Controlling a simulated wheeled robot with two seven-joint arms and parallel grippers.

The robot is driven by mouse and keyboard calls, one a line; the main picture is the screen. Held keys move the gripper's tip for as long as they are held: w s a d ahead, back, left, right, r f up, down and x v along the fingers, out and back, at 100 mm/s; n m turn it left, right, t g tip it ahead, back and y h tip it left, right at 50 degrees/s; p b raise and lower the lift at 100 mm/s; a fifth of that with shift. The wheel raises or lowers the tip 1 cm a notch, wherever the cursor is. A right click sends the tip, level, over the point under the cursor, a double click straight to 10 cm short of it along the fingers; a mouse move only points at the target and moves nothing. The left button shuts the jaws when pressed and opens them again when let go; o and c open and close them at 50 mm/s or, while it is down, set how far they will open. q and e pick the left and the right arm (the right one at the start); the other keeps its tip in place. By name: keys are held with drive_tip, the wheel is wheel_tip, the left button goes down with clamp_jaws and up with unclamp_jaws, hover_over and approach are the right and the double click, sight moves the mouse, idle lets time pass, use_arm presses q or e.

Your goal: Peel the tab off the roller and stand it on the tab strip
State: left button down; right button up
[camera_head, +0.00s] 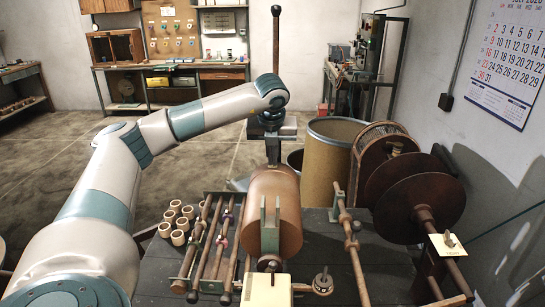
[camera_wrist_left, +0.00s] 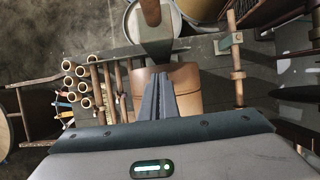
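The brown roller (camera_head: 287,205) lies at the middle of the dark bench, behind a green upright bracket. It also shows in the left wrist view (camera_wrist_left: 187,82), behind my fingers. My left gripper (camera_head: 273,160) points down just above the roller's far end. In the left wrist view its fingers (camera_wrist_left: 161,78) are together, and I see nothing held between them. I cannot make out a tab on the roller. A pale cream board (camera_head: 267,292) at the front edge may be the tab strip; a smaller cream plate (camera_head: 447,243) with a brown peg is at the right. My right gripper is out of view.
Several pale rings (camera_head: 178,238) stand left of a rack of rods (camera_head: 212,245). A rod on posts (camera_head: 352,240) and large brown discs (camera_head: 425,190) stand to the right. A tan drum (camera_head: 328,165) is behind the bench. A wall is close on the right.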

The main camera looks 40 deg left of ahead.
use_arm(q)
drive_tip(key=shift+r, duration=0.15)
drive_tip(key=shift+r+p, duration=1.25)
drive_tip(key=shift+r, duration=1.25)
drive_tip(key=shift+f, duration=0.1)
